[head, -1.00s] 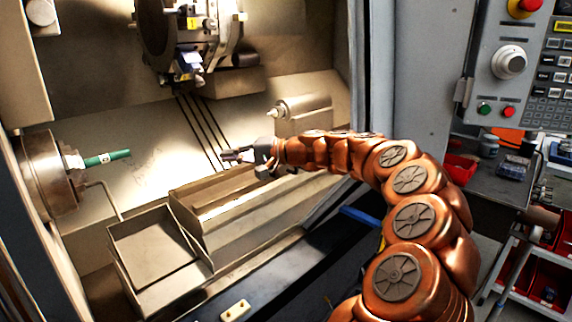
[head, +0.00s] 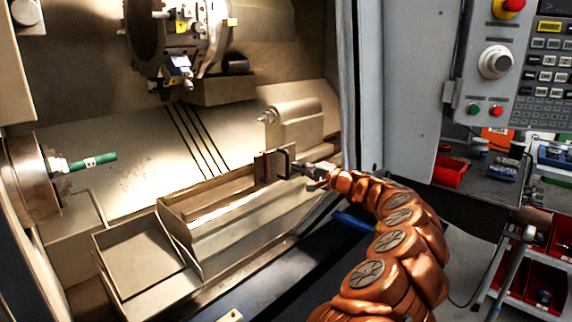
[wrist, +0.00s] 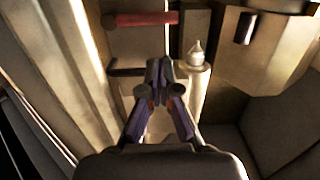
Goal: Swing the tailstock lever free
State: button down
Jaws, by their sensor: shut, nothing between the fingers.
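The tailstock (head: 298,126), a pale block with a pointed tip, stands at the right of the machine bed. It also shows in the wrist view (wrist: 190,92), just right of my fingers. My gripper (head: 299,168) is close below it, its shut, empty fingers (wrist: 161,70) seen in the wrist view. I cannot tell which is the lever. The lower bar's right end is by my fingers; contact is unclear. In the head view the lever is not distinct.
The chuck (head: 38,178) holds a green bar (head: 95,162) at the left. The tool turret (head: 160,40) hangs above. A tray (head: 145,255) lies at the front left. The door frame (head: 362,90) and control panel (head: 515,60) stand at the right.

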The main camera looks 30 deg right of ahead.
aim_at(265, 166)
jog(key=p+x, duration=0.1)
jog(key=x, duration=0.8)
jog(key=shift+w, duration=0.35)
jog(key=shift+a, duration=0.1)
jog(key=shift+a+f+b, duration=0.15)
jog(key=shift+b, duration=0.25)
jog(key=shift+a+n+b, duration=0.1)
jog(key=shift+n+b, duration=0.2)
jog(key=shift+b, duration=0.25)
